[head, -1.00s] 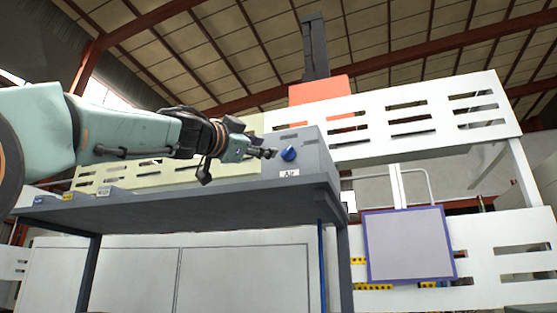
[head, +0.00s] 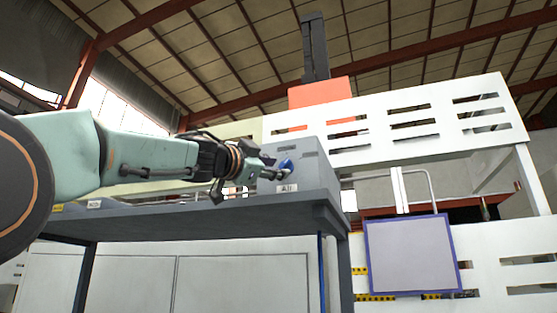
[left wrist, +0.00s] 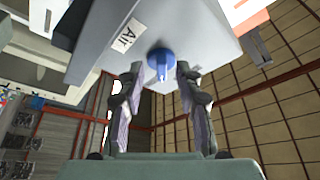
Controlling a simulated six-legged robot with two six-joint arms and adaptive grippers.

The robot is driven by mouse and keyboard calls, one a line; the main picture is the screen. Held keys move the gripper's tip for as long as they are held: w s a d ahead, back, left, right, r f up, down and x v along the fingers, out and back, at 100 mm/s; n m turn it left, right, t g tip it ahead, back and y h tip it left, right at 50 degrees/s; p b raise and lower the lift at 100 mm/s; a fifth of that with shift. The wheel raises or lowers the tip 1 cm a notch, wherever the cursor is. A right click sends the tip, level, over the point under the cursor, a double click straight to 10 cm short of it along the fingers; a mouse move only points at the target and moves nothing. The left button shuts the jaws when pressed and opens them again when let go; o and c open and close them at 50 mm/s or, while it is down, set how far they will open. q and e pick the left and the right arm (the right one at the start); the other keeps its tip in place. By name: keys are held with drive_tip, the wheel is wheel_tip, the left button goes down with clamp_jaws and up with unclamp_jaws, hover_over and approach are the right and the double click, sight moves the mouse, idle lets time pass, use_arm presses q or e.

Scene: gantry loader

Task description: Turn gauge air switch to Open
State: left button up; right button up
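The air switch is a blue round knob (head: 286,163) on the front of a grey box (head: 310,158), above a white "Air" label (left wrist: 123,39). The left wrist view shows the blue knob (left wrist: 160,60) with its raised grip bar pointing at the camera. Whether a fingertip touches the box cannot be told. My right gripper is not in view.
The box stands on a dark grey shelf table (head: 200,217) at its right end. A white slotted guard (head: 400,130) stands behind. A purple-framed panel (head: 411,253) hangs at the lower right. Small labelled items sit at the shelf's left.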

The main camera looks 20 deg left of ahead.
use_arm(q)
drive_tip(key=shift+w+d+r, duration=0.35)
drive_tip(key=shift+d, duration=0.05)
drive_tip(key=shift+d+r+p, duration=0.2)
drive_tip(key=shift+r+p, duration=0.05)
drive_tip(key=shift+p, duration=0.05)
drive_tip(key=shift+w+a+f, duration=0.15)
drive_tip(key=shift+a, duration=0.2)
drive_tip(key=shift+w+a+f, duration=0.1)
drive_tip(key=shift+w+f, duration=0.05)
drive_tip(key=shift+w, duration=0.2)
drive_tip(key=shift+c, duration=0.3)
drive_tip(key=shift+s+d, duration=0.1)
drive_tip(key=shift+d, duration=0.1)
drive_tip(key=c, duration=0.3)
drive_tip(key=shift+s+r, duration=0.2)
drive_tip(key=shift+s, duration=0.05)
clamp_jaws()
